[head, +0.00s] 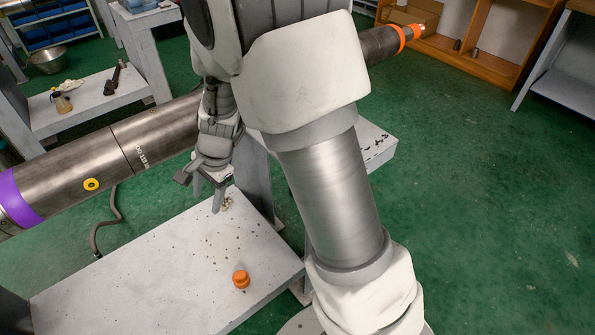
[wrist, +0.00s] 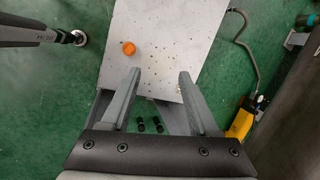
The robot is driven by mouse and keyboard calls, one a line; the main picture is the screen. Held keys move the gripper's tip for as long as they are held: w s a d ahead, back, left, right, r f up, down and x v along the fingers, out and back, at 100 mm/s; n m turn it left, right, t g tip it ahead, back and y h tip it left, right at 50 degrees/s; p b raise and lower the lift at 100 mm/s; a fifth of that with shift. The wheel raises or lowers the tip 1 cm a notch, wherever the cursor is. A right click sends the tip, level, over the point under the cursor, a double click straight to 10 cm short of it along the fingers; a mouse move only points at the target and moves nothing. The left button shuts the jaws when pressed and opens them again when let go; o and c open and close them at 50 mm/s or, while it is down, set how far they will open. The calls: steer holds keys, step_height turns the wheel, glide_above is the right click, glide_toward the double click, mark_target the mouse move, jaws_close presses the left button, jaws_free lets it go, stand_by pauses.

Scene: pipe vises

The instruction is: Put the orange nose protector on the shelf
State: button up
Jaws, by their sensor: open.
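The orange nose protector (head: 241,279) is a small orange cap standing on a light grey, speckled table top (head: 150,270), near its right edge. It also shows in the wrist view (wrist: 129,48), beyond my left fingertip and apart from it. My gripper (head: 206,186) is open and empty, with its fingers pointing down above the far part of that table top. In the wrist view my two fingers (wrist: 160,75) are spread wide with nothing between them. An orange-brown wooden shelf unit (head: 480,50) stands on the floor at the back right; my arm does not cover it.
A large metal pipe (head: 120,150) with a purple band runs behind my gripper, left to upper right. Its far end (head: 395,40) carries an orange ring. A grey bench (head: 100,105) stands at the back left. Green floor (head: 480,200) is clear on the right.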

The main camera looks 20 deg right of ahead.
steer(key=s+d+r+n+t, duration=0.1)
steer(key=s+d+r+n, duration=0.25)
steer(key=r, duration=0.35)
steer(key=s+d+r+n+t, duration=0.1)
steer(key=s+d+r+n, duration=0.1)
steer(key=s+r, duration=0.35)
steer(key=s+d+r+n+t+h, duration=0.2)
steer(key=s+d+r+n+h, duration=0.1)
steer(key=s+d+r+n, duration=0.3)
steer(key=s+d+r, duration=0.2)
steer(key=s, duration=0.2)
steer(key=shift+s, duration=0.25)
steer(key=shift+r, duration=0.1)
step_height(320, 180, up, 18)
steer(key=p, duration=1.8)
steer(key=shift+r, duration=0.2)
